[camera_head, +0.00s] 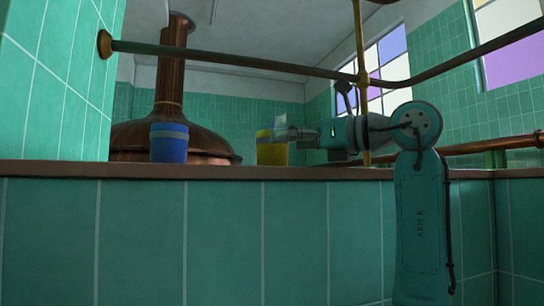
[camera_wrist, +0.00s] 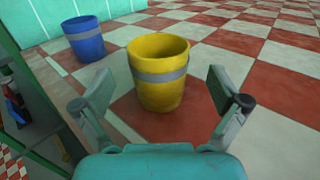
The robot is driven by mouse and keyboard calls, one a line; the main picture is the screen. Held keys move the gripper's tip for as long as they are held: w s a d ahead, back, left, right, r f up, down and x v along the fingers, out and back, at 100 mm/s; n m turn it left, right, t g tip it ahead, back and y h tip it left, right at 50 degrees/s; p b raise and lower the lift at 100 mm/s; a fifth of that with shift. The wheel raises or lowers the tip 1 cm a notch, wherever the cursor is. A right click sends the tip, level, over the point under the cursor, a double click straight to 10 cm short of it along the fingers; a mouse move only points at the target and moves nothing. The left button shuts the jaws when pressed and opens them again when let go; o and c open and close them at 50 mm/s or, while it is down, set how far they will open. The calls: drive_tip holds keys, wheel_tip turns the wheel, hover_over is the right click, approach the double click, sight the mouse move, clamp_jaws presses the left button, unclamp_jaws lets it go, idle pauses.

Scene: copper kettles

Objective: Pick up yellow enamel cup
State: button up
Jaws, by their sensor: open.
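The yellow enamel cup (camera_wrist: 158,95) has a grey band and an open top. In the wrist view it stands upright ahead of my gripper (camera_wrist: 163,92), between the lines of the two fingers. The fingers are spread wide and hold nothing. In the head view the yellow cup (camera_head: 272,153) stands behind the ledge, and my gripper (camera_head: 284,134) is level with its upper right part, partly overlapping it. The cup's base is hidden by the ledge in the head view.
A blue cup with a grey band (camera_head: 169,146) stands to the left; it also shows in the wrist view (camera_wrist: 84,42). A copper kettle (camera_head: 170,125) rises behind. Copper pipes (camera_head: 230,62) cross above. A tiled ledge (camera_head: 220,172) runs in front. Checkered tiles surround the cups.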

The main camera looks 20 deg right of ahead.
drive_tip(key=x, duration=0.4)
drive_tip(key=shift+a, duration=0.1)
drive_tip(key=c, duration=1.3)
drive_tip(key=shift+r, duration=0.1)
